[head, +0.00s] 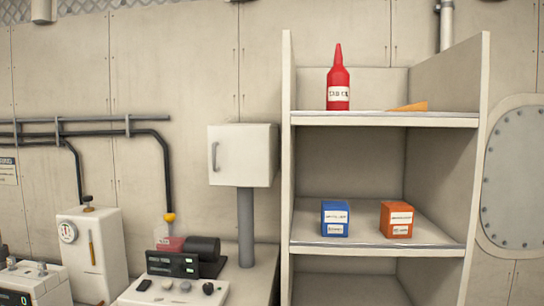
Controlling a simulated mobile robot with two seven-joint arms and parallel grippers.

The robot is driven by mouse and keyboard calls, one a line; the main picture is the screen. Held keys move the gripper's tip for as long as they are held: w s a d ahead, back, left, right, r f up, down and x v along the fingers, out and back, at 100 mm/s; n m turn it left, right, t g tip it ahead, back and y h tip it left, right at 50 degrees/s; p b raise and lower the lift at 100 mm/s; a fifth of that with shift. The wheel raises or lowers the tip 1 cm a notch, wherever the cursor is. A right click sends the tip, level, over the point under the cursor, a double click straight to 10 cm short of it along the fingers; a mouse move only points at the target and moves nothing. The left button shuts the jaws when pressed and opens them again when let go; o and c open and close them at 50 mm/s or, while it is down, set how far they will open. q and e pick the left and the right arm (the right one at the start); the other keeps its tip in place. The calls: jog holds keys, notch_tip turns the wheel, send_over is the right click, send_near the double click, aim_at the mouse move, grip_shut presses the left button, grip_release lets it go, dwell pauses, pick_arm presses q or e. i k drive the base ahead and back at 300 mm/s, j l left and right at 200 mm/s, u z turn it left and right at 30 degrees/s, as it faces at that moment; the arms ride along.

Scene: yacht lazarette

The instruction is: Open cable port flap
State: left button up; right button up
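I cannot make out for certain which thing is the cable port flap. A small white box (250,155) with a grey vertical handle (215,157) on its front left stands on a grey post, and its front looks closed. A round grey bolted plate (518,180) is on the wall at the right edge and lies flat in its rim; part of it is cut off by the frame. Neither of my grippers is in the head view.
A white shelf unit (287,180) stands right of centre. It holds a red bottle (338,84), an orange wedge (407,107), a blue box (335,218) and an orange box (396,219). A counter at lower left bears a white gauge unit (94,250) and a display device (172,264).

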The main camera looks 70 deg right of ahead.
aim_at(239, 155)
jog(key=z, duration=2.15)
jog(key=i+j, duration=0.15)
jog(key=j, duration=0.25)
jog(key=i+j, duration=0.1)
jog(key=j, duration=0.25)
jog(key=i+j, duration=0.15)
jog(key=j, duration=0.25)
jog(key=i+j, duration=0.1)
jog(key=j, duration=0.25)
